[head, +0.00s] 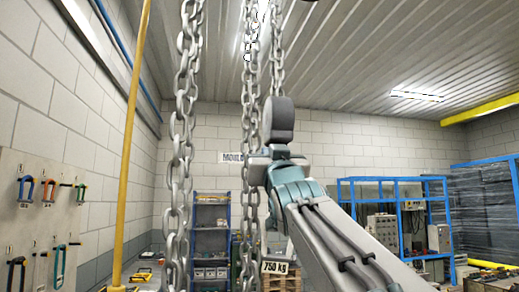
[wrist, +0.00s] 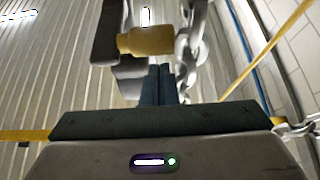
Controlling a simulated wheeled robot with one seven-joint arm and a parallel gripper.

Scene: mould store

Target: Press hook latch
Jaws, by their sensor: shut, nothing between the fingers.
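My gripper (wrist: 158,84) shows in the wrist view with its dark blue fingers together, pointing up and away. Just past the fingertips is a brass-coloured block (wrist: 146,42), joined to a dark grey body (wrist: 106,45) on its left. I cannot tell for sure which part is the hook latch, or whether the fingertips touch it. A steel chain (wrist: 187,45) hangs close to the right of the fingers. In the head view my arm reaches up beside the hanging chains; the fingers and the latch cannot be made out there.
In the head view a thick chain (head: 181,130) hangs at left and another (head: 250,150) just left of my arm. A yellow pole (head: 131,150) stands further left. Blue racks (head: 210,240) and a blue frame (head: 395,181) stand behind.

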